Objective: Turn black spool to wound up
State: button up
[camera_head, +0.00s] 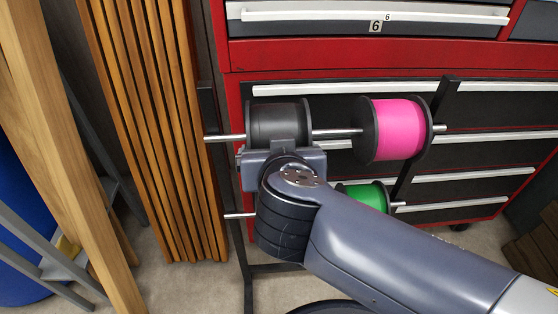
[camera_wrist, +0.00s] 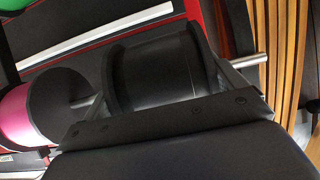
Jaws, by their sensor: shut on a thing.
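The black spool (camera_head: 278,122) sits on a horizontal metal rod at the upper left of the rack. My gripper (camera_head: 282,146) reaches it from the front, and its body hides the lower part of the spool. In the wrist view the black spool (camera_wrist: 155,72) fills the middle, between the two fingers of my gripper (camera_wrist: 165,88). The gripper is shut on the spool, with a finger at each side. I cannot tell from the frames how far the spool is turned.
A pink spool (camera_head: 400,128) shares the rod to the right. A green spool (camera_head: 366,197) is on a lower rod, partly behind my arm. A red tool chest (camera_head: 330,54) stands close behind. Wooden slats (camera_head: 160,130) stand to the left.

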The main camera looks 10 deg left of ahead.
jog(key=shift+f+t+y+b, duration=0.3)
jog(key=shift+t+b, duration=0.3)
jog(key=shift+t, duration=0.2)
jog(key=o, duration=0.7)
jog(key=p+v, duration=0.3)
jog(key=v, duration=0.7)
jog(key=shift+s, duration=0.35)
jog(key=shift+r, duration=0.15)
jog(key=shift+w, duration=0.1)
